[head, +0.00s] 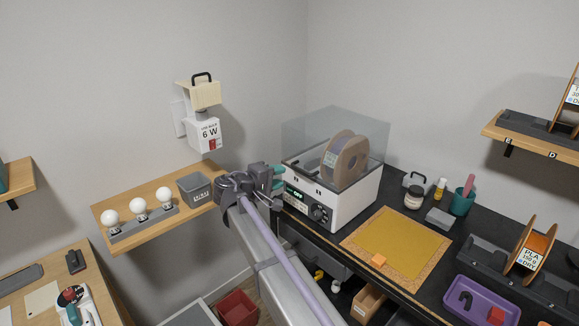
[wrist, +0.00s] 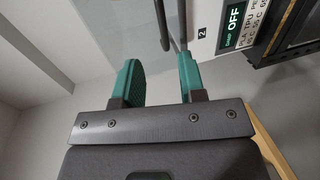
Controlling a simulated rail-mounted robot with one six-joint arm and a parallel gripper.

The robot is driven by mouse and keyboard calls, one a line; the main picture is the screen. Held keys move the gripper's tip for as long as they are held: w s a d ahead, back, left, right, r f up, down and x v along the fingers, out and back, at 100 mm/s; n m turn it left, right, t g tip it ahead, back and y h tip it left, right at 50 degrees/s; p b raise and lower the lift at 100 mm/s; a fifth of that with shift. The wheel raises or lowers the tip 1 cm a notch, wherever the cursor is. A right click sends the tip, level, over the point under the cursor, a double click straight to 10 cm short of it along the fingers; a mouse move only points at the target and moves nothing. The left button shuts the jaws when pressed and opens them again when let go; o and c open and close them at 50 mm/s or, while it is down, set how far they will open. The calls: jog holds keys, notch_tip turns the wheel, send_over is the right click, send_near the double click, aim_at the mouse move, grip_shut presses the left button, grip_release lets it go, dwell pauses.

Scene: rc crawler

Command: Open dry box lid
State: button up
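The dry box (head: 345,209) is a white case with a dark front panel on the black bench. My gripper (head: 279,178) is at the box's left front corner, beside the lid's lower edge. In the wrist view, its two teal fingers (wrist: 160,65) are apart. Thin grey bars (wrist: 163,25) of the lid area show just beyond the fingertips; contact cannot be told. Part of the box's white front (wrist: 205,30), with an OFF display, shows at upper right.
A wooden shelf (head: 130,236) with bulbs and a grey bin (head: 194,188) is left of my arm. A yellow mat (head: 400,245) lies right of the box, with a jar (head: 414,198) and a teal cup (head: 462,202) behind. The wall stands close behind the box.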

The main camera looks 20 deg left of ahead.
aim_at(301, 170)
jog(key=b+x, duration=0.2)
jog(key=x, duration=0.8)
jog(key=shift+w+f, duration=0.25)
jog(key=shift+w, duration=0.1)
grip_shut()
